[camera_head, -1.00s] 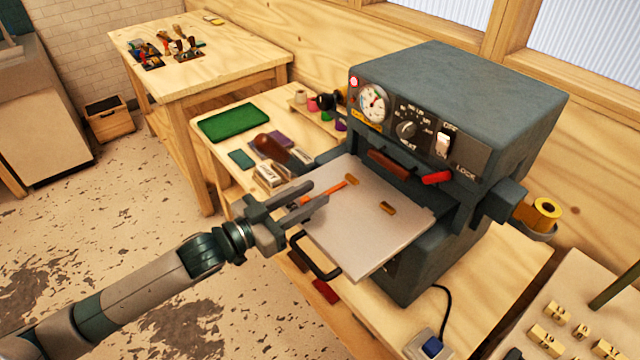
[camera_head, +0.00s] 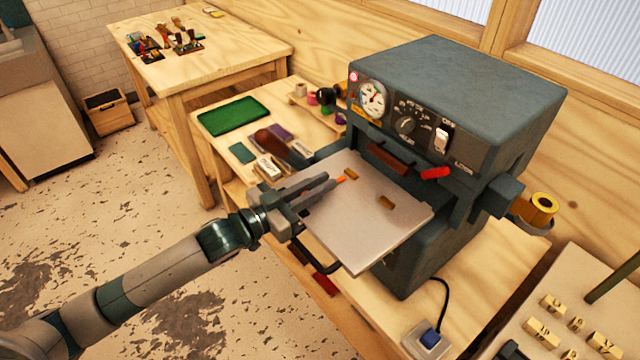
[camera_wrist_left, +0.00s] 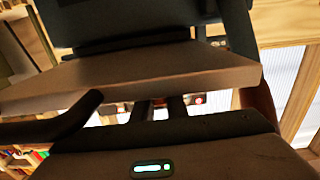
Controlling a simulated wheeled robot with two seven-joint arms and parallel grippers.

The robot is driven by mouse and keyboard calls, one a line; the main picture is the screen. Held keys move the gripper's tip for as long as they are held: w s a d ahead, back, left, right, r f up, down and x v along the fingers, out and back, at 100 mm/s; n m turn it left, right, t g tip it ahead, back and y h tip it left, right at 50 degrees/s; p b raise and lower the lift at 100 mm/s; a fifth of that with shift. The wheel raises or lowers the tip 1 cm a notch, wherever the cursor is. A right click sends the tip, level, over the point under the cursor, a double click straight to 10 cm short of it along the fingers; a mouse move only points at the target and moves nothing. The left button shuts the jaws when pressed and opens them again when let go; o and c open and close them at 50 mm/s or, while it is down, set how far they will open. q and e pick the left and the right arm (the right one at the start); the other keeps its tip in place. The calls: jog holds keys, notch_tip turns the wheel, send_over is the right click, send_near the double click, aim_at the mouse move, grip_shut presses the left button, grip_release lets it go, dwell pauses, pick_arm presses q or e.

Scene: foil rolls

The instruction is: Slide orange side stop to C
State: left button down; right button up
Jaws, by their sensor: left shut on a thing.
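The orange side stop (camera_head: 341,179) lies on the pale plate (camera_head: 375,235) of the grey machine. Only its far end shows, between and beyond the fingertips of my left gripper (camera_head: 330,184). My left gripper is shut on it, low over the plate's left part, reaching in from the left. In the left wrist view the gripper fingers (camera_wrist_left: 160,108) point toward the plate's edge (camera_wrist_left: 150,75), and the stop is hidden. I cannot read a mark C anywhere on the plate. My right gripper is not in view.
The machine (camera_head: 455,90) stands behind, with a red lever (camera_head: 435,173). Stamps and a green tray (camera_head: 233,116) lie to the left.

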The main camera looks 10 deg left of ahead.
pick_arm(q)
jog(key=shift+w+a, duration=0.45)
jog(key=shift+a, duration=0.15)
jog(key=c, duration=1.8)
grip_release()
jog(key=shift+o, duration=0.2)
jog(key=shift+s, duration=0.1)
jog(key=shift+s+a+f, duration=0.15)
jog(key=shift+s+a, duration=0.2)
jog(key=shift+s, duration=0.05)
jog(key=b+v, duration=0.6)
jog(key=v, duration=1)
jog(key=shift+s, duration=0.1)
jog(key=shift+a, duration=0.1)
